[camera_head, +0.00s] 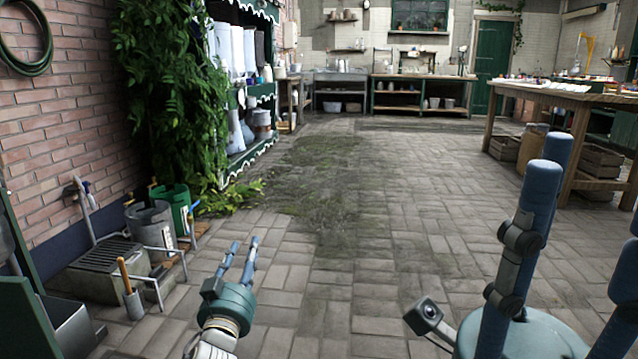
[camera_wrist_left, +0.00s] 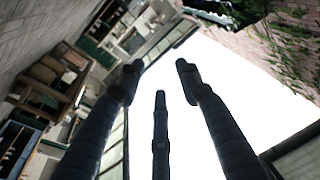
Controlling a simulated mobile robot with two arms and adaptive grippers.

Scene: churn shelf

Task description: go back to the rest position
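My left gripper (camera_head: 240,256) is low in the head view, left of the middle, over the paved floor. Its blue-grey fingers point up and forward. The left wrist view shows its three dark fingers (camera_wrist_left: 160,85) spread apart with nothing between them, so it is open and empty. My right gripper (camera_head: 556,165) is large and close at the right edge of the head view. Its fingers point up and stand apart from a teal palm, with nothing seen between them. Part of it is cut off by the frame edge.
A grey drain block (camera_head: 105,270), a grey bucket (camera_head: 150,225) and a green bucket (camera_head: 172,200) stand by the brick wall at left. A leafy plant (camera_head: 170,90) hangs beside a green shelf (camera_head: 262,92). A wooden table (camera_head: 570,97) stands at right. The middle floor is clear.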

